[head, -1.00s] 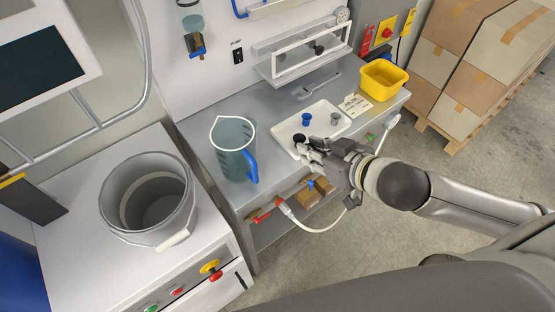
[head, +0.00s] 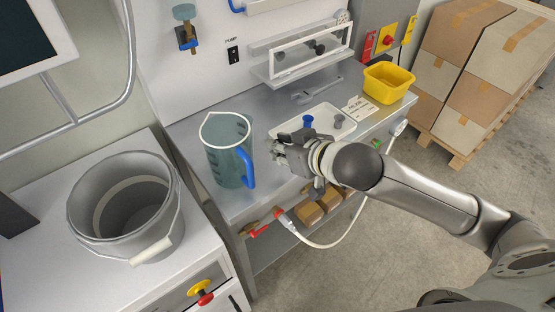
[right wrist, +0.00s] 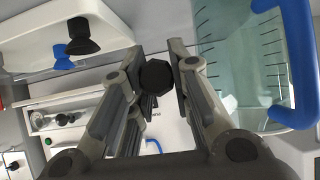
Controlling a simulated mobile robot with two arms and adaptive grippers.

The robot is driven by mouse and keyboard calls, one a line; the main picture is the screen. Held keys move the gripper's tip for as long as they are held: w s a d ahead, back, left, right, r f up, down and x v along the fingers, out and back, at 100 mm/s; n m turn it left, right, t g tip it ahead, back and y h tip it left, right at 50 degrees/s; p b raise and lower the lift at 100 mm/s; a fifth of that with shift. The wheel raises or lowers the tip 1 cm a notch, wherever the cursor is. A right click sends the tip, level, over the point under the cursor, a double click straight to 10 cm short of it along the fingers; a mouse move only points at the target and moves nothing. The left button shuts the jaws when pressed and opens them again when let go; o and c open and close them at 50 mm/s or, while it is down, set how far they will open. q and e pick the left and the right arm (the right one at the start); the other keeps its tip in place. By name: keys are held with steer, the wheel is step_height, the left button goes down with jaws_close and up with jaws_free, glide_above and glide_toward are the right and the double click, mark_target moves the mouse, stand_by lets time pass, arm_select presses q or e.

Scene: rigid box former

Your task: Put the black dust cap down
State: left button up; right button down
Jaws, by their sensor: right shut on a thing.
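My right gripper (right wrist: 158,78) is shut on the black dust cap (right wrist: 155,76), which sits between its two fingertips in the right wrist view. In the head view the right gripper (head: 277,149) is between the clear jug (head: 226,160) and the left end of the white tray (head: 351,113). I cannot make out the cap clearly there. The tray also shows in the right wrist view (right wrist: 25,55). My left gripper is not in view.
The jug's blue handle (head: 246,168) is close to my right gripper. A yellow bin (head: 387,83), a white label card (head: 360,107) and a wrench (head: 318,91) are on the grey bench. A grey bucket (head: 85,190) stands on the left machine. A white hose (head: 350,235) hangs in front.

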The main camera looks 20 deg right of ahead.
mark_target(278, 168)
steer(key=shift+w+a+f, duration=0.2)
steer(key=shift+w+f, duration=0.1)
steer(key=shift+f, duration=0.15)
steer(key=f, duration=0.3)
steer(key=shift+w+a+f, duration=0.1)
steer(key=shift+w+f, duration=0.1)
steer(key=shift+w, duration=0.1)
steer(key=shift+f, duration=0.15)
steer(key=shift+f, duration=0.1)
